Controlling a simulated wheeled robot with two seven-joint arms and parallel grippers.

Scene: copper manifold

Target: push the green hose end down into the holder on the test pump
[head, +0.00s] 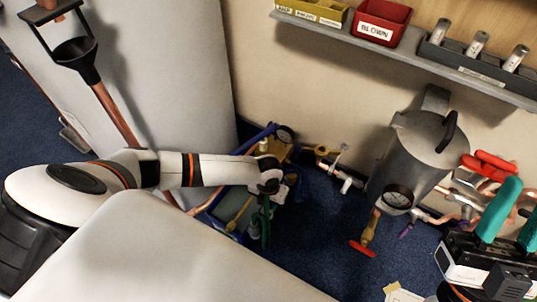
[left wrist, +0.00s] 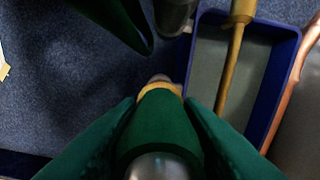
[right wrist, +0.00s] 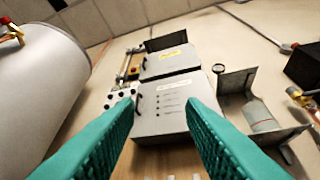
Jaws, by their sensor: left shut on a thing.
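My left gripper (head: 266,208) is low beside the test pump, which has a blue-rimmed tray (head: 233,228) and a brass rod. In the left wrist view the green hose end (left wrist: 160,125), with a brass ring and pale tip, sits between my green fingers, which are shut on it. The tip points to the top of that view, towards a dark grey cylinder (left wrist: 174,14); I cannot tell whether this is the holder. The tray (left wrist: 193,70) is to the right of the hose end. My right gripper (head: 505,215) is open and empty, far right of the pump.
A grey tank with a gauge (head: 398,197) and red-handled valve hangs on the wall right of the pump. A shelf above holds a red bin (head: 382,22). A large white cylinder (head: 175,60) stands at left.

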